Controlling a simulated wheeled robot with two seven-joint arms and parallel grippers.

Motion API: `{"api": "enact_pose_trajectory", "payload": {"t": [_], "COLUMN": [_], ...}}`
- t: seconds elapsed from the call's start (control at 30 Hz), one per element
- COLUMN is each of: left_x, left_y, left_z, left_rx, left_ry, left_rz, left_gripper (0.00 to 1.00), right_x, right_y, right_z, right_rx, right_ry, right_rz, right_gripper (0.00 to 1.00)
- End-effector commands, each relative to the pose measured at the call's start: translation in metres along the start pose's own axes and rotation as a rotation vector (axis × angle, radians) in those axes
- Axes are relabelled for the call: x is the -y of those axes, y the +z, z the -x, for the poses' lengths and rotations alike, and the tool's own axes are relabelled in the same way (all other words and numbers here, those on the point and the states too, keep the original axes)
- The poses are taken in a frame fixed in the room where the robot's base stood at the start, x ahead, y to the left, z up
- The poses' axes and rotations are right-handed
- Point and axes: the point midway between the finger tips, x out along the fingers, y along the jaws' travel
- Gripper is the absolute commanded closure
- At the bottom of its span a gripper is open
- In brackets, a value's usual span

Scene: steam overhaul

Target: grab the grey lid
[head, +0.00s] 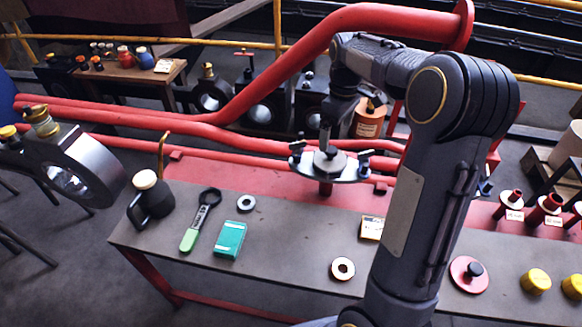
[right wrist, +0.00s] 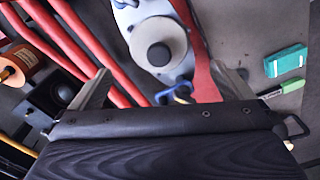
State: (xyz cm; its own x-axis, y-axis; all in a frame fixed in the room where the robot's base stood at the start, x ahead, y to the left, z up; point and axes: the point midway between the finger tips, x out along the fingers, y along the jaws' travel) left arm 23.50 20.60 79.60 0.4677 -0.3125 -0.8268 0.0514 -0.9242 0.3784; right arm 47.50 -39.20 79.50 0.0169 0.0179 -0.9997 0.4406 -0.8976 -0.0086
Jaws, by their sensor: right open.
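The grey lid (head: 331,161) is a round disc with a darker knob on top. It sits on a pale metal flange with dark clamps at its sides, above the red pipes. In the right wrist view, the grey lid (right wrist: 158,38) lies beyond and between my finger directions. My right gripper (head: 327,132) hangs above the lid, pointing down, and its fingers are partly hidden by the wrist. In the right wrist view its two fingers (right wrist: 163,85) are spread apart with nothing between them. My left gripper is not in view.
Red pipes (head: 230,135) run beside the flange. On the grey bench (head: 290,255) are a teal box (head: 229,240), a green-handled tool (head: 198,222), an oil can (head: 150,197) and small rings. My right arm covers part of the bench. The bench's front middle is mostly clear.

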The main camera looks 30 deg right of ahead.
Motion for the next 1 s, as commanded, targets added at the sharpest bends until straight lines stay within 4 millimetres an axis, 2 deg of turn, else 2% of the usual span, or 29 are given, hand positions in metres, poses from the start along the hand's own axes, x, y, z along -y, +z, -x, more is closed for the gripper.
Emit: {"api": "enact_pose_trajectory", "payload": {"t": [0.03, 0.13, 0.47, 0.73, 1.0], "left_x": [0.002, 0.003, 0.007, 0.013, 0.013], "left_y": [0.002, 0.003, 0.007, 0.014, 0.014], "left_z": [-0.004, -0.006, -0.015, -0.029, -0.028], "left_rx": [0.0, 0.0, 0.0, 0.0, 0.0], "left_ry": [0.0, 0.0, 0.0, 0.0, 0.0], "left_rz": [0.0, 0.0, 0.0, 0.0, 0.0], "left_gripper": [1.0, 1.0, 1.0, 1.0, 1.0], "right_x": [-0.004, -0.008, -0.008, -0.007, -0.007], "right_y": [-0.002, -0.003, -0.001, 0.006, 0.006], "right_z": [-0.008, -0.014, -0.044, -0.083, -0.088], "right_rx": [0.013, 0.026, 0.025, 0.026, 0.024], "right_ry": [0.004, 0.008, 0.008, 0.007, 0.009], "right_rz": [0.009, 0.022, 0.022, 0.022, 0.022], "right_gripper": [0.0, 0.0, 0.0, 0.0, 0.0]}}
